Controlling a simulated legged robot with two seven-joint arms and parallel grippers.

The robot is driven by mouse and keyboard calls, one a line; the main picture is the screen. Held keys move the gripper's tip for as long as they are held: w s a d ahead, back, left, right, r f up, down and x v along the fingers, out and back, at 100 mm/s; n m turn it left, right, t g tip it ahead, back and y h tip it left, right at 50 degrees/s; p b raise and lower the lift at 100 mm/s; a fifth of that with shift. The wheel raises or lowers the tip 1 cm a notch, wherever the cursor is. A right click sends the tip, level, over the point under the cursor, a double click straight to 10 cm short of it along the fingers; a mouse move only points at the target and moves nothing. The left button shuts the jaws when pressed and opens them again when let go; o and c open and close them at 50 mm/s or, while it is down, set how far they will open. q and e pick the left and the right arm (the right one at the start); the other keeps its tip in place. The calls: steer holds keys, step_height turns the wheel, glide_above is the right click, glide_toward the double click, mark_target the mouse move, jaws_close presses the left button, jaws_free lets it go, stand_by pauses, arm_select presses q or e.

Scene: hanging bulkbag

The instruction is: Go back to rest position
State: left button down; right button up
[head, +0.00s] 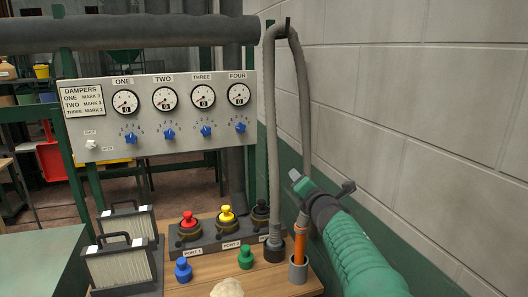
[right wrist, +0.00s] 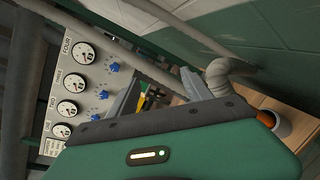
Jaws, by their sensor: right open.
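My right arm comes in from the right in the head view, and its gripper (head: 322,184) is in front of the block wall, right of the grey hose (head: 272,130). In the right wrist view the two fingers of this gripper (right wrist: 158,97) stand apart, and I see nothing held between them. The hose and gauge panel show beyond the fingers there. My left gripper is in neither view.
A panel (head: 240,128) with gauges and blue knobs stands at the back. The wooden bench (head: 205,286) holds a port block (head: 222,240) with red, yellow and black knobs, filter frames (head: 122,266) and an orange-topped tube (head: 299,246). The block wall (head: 430,90) bounds the right side.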

steer(key=s+d+f+m+g+h+p, duration=0.1)
steer(key=s+d+f+m+g+h, duration=0.15)
steer(key=s+d+f+m, duration=0.45)
steer(key=s+d+f+m+g+h+p, duration=0.15)
steer(key=s+d+f+m+g, duration=0.25)
steer(key=s+f+m, duration=0.55)
steer(key=s+a+f+m+g+y+p, duration=0.1)
steer(key=s+f+m+g, duration=0.2)
steer(key=s, duration=1)
steer(key=s+a+f+m+g+y+p, duration=0.1)
steer(key=s+f+m+g, duration=0.3)
steer(key=s+f+m, duration=0.4)
steer(key=s+f, duration=0.2)
steer(key=s, duration=0.4)
steer(key=shift+s+a, duration=0.25)
steer(key=shift+s, duration=0.05)
